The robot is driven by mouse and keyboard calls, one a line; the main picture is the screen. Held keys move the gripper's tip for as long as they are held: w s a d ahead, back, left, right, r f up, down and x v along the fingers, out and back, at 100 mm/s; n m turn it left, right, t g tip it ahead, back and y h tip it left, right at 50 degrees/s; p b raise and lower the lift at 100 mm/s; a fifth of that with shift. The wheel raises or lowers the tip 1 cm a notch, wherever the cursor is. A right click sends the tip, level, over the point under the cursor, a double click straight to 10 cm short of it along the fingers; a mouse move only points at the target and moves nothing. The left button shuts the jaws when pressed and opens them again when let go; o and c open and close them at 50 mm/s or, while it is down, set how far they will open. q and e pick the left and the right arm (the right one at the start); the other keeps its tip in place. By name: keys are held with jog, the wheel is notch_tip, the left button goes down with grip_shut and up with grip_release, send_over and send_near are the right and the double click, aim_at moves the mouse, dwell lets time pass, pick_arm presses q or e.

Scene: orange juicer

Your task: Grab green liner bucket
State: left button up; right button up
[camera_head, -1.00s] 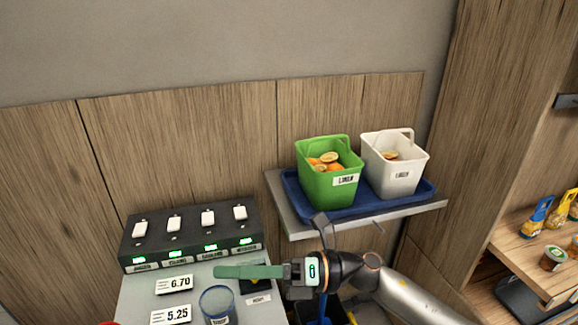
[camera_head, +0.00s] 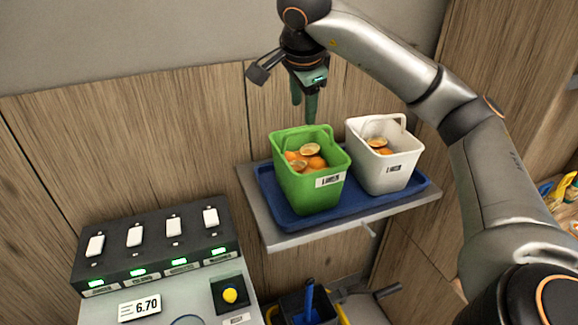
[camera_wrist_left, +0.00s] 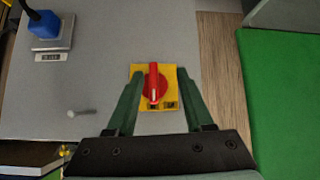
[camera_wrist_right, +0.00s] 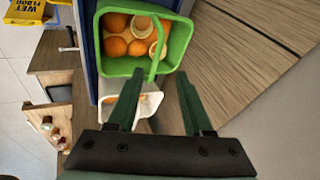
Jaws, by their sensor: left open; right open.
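The green liner bucket (camera_head: 308,189) stands upright on a blue tray (camera_head: 386,206) on a wall shelf, with orange halves inside and a white label on its front. In the right wrist view the green bucket (camera_wrist_right: 112,62) shows from above with its handle. My right gripper (camera_head: 304,118) is open and empty, pointing down above the bucket's back rim. Its open fingers also show in the right wrist view (camera_wrist_right: 157,100). My left gripper (camera_wrist_left: 160,95) is open and empty in the left wrist view, with a red rotary switch (camera_wrist_left: 152,84) between its fingers in the picture. It is not in the head view.
A white bucket (camera_head: 384,166) with orange pieces stands right of the green one on the same tray. A dark switch panel (camera_head: 157,247) is at lower left. The wooden wall (camera_head: 190,130) is close behind the shelf.

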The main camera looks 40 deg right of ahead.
aim_at(309, 129)
jog(key=b+x, duration=0.1)
jog(key=x, duration=0.5)
jog(key=shift+d+f, duration=0.25)
jog(key=shift+f, duration=0.1)
jog(key=x, duration=0.4)
jog(key=shift+s+d+f, duration=0.2)
jog(key=shift+d+f, duration=0.1)
jog(key=shift+d, duration=0.1)
jog(key=shift+w+d+f, duration=0.1)
jog(key=shift+w+f, duration=0.1)
jog(key=shift+f, duration=0.2)
grip_shut()
dwell(0.4)
